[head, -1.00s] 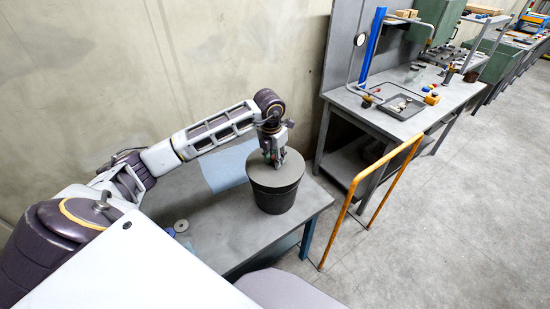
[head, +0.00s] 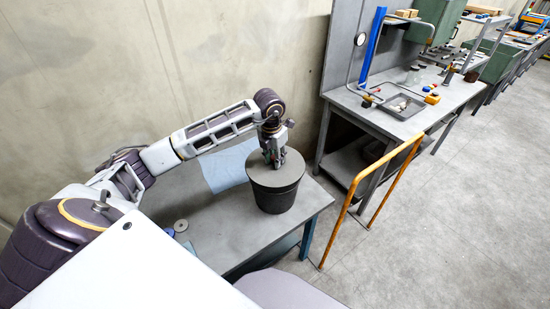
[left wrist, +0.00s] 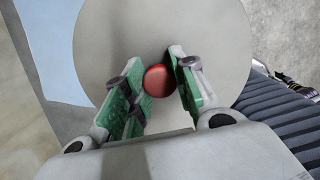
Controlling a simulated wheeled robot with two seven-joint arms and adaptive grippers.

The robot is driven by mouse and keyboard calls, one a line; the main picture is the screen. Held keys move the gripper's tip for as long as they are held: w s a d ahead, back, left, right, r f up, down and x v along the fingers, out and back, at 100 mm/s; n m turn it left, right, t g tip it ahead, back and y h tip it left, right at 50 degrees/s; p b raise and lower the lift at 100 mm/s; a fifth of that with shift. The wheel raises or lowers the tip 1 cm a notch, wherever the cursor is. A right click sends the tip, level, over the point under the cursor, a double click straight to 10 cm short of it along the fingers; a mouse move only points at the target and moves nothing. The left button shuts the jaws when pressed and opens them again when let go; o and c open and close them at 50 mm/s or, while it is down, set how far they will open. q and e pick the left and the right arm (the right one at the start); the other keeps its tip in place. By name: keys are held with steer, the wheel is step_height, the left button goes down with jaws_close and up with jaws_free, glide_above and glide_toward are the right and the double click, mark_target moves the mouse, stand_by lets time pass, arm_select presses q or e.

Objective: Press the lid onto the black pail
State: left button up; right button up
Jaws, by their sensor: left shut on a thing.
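The black pail (head: 274,199) stands upright on the near grey table. The round grey lid (head: 291,170) lies over its mouth and looks level. I cannot tell whether its rim is fully seated. My left gripper (head: 274,163) points down at the middle of the lid. In the left wrist view, its green-padded fingers are shut on the lid's red knob (left wrist: 157,81), and the lid (left wrist: 205,38) spreads out below. The fingers and hand hide the knob in the head view. My right gripper is not in view.
The grey table (head: 232,235) also bears a light blue sheet (head: 225,168) behind the pail and a small grey disc (head: 181,225) at left. An orange rail (head: 345,215) stands to the right. A workbench (head: 400,120) with a tray stands beyond it.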

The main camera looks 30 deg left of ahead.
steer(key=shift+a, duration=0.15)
arm_select(q)
steer(key=o, duration=1.1)
steer(key=shift+o, duration=0.2)
step_height(320, 180, up, 12)
steer(key=s, duration=0.1)
steer(key=shift+s, duration=0.25)
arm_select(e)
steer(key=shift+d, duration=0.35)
